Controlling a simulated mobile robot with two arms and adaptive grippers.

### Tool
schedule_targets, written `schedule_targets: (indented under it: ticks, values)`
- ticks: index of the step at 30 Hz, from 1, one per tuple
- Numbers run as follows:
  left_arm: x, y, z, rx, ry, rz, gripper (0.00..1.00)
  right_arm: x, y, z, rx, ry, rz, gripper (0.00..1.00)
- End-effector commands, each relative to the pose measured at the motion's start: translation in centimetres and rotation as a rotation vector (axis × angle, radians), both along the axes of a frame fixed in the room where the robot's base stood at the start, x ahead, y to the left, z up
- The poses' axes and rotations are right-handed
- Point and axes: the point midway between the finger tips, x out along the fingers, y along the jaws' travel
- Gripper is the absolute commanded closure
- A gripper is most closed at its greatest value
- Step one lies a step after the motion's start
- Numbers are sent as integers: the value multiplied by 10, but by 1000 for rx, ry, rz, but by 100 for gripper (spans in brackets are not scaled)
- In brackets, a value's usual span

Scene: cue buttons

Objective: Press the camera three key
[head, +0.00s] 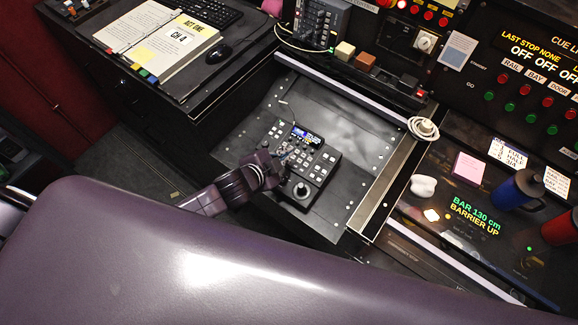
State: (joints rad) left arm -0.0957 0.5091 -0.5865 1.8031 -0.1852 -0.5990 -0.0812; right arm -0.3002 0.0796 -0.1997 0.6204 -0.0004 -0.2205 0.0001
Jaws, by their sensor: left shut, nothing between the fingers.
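A small dark camera control panel (324,178) lies on the grey metal plate (352,140) in the middle of the head view. It has a lit blue display (306,136), rows of small pale keys and a black joystick (301,190). The key labels are too small to read, so I cannot tell which is camera three. My left gripper (285,155) is shut and empty. It is over the panel's left part, hiding some keys there. Whether it touches a key I cannot tell. My right gripper does not show.
An open binder (165,45) lies on the left desk beside a mouse (218,52) and keyboard (205,12). On the right are a pink note block (467,168), a white lump (423,186) and a blue mug (517,190). The plate around the panel is mostly clear.

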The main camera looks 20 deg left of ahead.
Motion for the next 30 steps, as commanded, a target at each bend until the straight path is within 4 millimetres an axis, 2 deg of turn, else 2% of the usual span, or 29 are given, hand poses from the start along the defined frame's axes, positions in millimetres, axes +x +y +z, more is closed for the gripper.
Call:
schedule_targets:
  ticks: [1, 3, 9, 30]
  values:
    - [1, 0, -13, 0, -1, 0, 100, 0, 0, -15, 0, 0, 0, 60]
    - [3, -1, -21, -1, -2, -1, 100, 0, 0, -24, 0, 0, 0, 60]
    - [5, -2, -37, -1, -1, 1, 100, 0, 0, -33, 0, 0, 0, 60]
    - [6, -2, -39, -1, -1, 1, 100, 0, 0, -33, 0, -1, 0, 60]
